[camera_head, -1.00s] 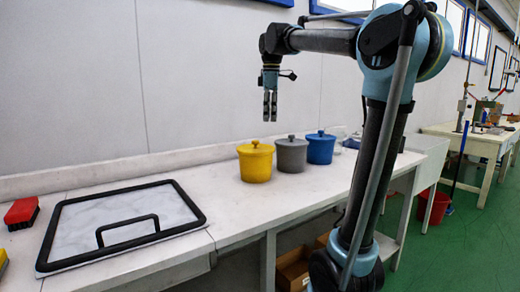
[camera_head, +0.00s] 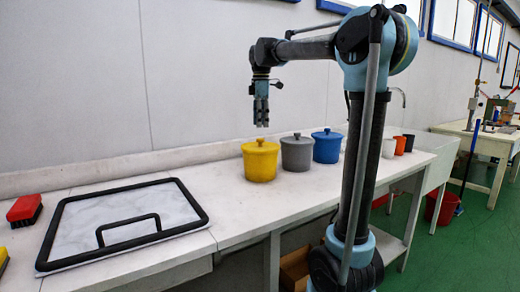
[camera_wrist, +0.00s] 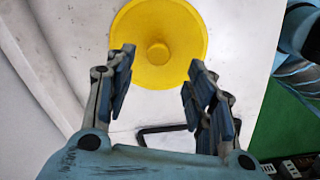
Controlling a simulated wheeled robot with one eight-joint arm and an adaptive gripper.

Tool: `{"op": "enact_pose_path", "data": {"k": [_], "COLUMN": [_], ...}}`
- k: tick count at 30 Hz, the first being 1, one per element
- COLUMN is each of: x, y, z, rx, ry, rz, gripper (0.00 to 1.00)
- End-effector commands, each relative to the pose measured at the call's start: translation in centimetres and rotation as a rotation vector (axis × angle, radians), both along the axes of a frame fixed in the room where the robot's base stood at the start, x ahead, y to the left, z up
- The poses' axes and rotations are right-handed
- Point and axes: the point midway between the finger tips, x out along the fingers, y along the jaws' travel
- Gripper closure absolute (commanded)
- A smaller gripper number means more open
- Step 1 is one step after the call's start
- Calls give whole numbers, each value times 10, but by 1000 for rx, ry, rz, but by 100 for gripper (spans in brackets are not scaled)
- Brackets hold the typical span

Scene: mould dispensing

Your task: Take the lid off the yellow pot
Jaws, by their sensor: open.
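The yellow pot (camera_head: 260,165) stands upright on the white bench with its knobbed yellow lid (camera_head: 260,147) on. In the wrist view the round yellow lid (camera_wrist: 180,35) and its central knob (camera_wrist: 158,52) show from above, just beyond and between the fingertips. My gripper (camera_head: 261,122) points down above the pot, apart from the lid. In the wrist view my gripper (camera_wrist: 160,72) has its two fingers spread wide with nothing between them.
A grey pot (camera_head: 297,154) and a blue pot (camera_head: 327,148) stand close to the right of the yellow one. A black-framed panel with a handle (camera_head: 125,222) lies at left. Bench space left of the yellow pot is clear.

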Motion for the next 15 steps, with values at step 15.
{"op": "enact_pose_path", "data": {"k": [15], "x": [2], "y": [1], "z": [-50], "rx": [0], "ry": [0], "rz": [-1], "gripper": [50]}}
